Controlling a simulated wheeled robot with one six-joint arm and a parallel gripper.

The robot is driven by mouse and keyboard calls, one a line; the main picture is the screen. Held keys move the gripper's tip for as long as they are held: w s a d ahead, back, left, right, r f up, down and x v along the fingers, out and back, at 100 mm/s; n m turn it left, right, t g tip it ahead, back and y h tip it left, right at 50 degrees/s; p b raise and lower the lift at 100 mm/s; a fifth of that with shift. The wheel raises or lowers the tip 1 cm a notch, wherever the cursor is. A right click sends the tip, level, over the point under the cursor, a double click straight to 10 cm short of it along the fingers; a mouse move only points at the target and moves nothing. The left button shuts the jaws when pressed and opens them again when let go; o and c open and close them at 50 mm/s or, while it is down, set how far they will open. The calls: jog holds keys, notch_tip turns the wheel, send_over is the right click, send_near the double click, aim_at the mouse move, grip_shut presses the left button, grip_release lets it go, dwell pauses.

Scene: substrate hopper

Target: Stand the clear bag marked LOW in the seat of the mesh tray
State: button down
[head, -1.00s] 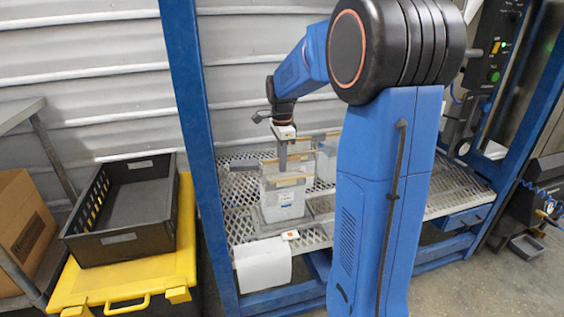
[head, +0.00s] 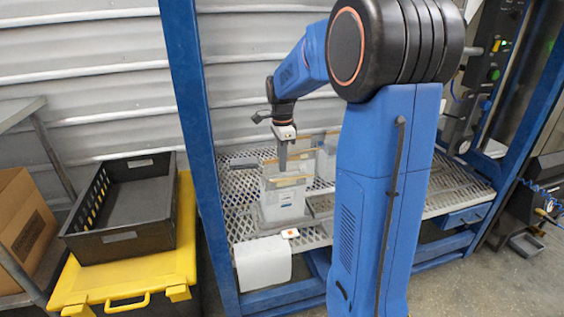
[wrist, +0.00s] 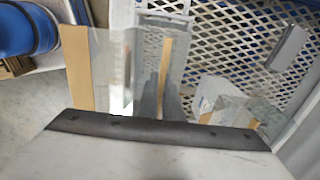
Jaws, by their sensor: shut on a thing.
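My gripper (head: 283,160) points down over the mesh tray and is shut on the top of a clear bag (head: 287,203). The bag hangs upright, with a tan strip across its top and a small blue-white label; I cannot read its marking. The mesh tray (head: 238,196) is a grey perforated shelf inside the blue frame. Grey rails lie around the bag's foot; I cannot tell whether the bag touches the tray. In the wrist view, clear film and tan strips (wrist: 164,68) show around the fingers (wrist: 158,100).
Another clear bag (head: 328,158) stands just behind on the right. A grey block (head: 243,162) lies at the tray's back left. A white panel (head: 262,264) and an orange-marked tag (head: 290,233) are at the front edge. A black crate (head: 120,238) sits on a yellow lid at left.

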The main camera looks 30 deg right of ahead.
jog(key=shift+f, duration=0.25)
jog(key=c, duration=1.9)
grip_release()
jog(key=shift+o, duration=0.2)
jog(key=shift+r, duration=0.15)
notch_tip(320, 180, up, 17)
